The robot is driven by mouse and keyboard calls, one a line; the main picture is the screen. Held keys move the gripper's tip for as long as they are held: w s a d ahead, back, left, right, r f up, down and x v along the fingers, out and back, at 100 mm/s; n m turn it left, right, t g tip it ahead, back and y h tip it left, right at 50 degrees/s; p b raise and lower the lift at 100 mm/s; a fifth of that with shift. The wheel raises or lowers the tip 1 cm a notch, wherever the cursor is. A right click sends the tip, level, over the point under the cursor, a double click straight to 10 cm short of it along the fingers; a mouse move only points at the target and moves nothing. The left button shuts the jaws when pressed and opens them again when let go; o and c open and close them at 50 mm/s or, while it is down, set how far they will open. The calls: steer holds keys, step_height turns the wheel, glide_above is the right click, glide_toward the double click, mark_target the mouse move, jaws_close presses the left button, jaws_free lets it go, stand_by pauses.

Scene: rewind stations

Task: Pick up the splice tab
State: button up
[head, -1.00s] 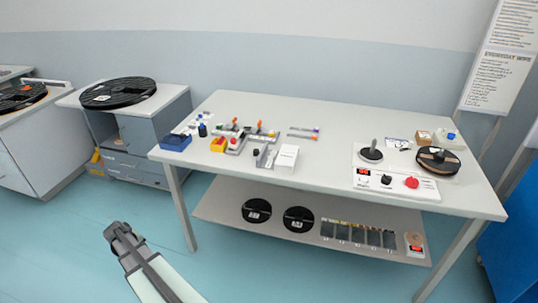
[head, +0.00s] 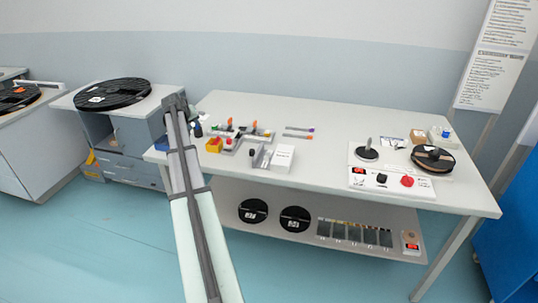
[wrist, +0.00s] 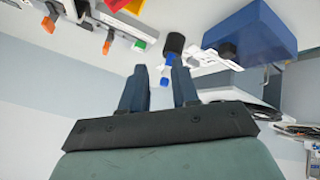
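My gripper (head: 176,100) is raised at the left end of the table in the head view, its fingers too small there to judge. In the wrist view my gripper (wrist: 159,66) has its two fingers apart, with nothing held between them. I cannot pick out the splice tab for certain. Small white pieces (wrist: 210,64) lie beside a black cylinder with a blue end (wrist: 173,43), just beyond the fingertips. A small blue piece (wrist: 164,82) shows in the gap between the fingers, apparently beyond them. My arm hides part of the table's left end in the head view.
A blue box (wrist: 250,32) stands close by; my arm partly covers it in the head view.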

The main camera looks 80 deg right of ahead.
steer(key=s+d+r+m+y, duration=0.1)
steer(key=s+m+y, duration=0.2)
steer(key=s, duration=0.8)
steer(key=s+d+r+m+g+y, duration=0.1)
steer(key=s+m+y, duration=0.1)
steer(key=s, duration=0.8)
steer(key=s+d+r+m+y, duration=0.1)
steer(key=s+d+m+y, duration=0.15)
steer(key=s, duration=0.85)
steer(key=shift+m+y, duration=0.35)
steer(key=f, duration=1.3)
steer(key=shift+s+a+f, duration=0.15)
steer(key=shift+a+f, duration=0.2)
steer(key=shift+a, duration=0.05)
jaws_close()
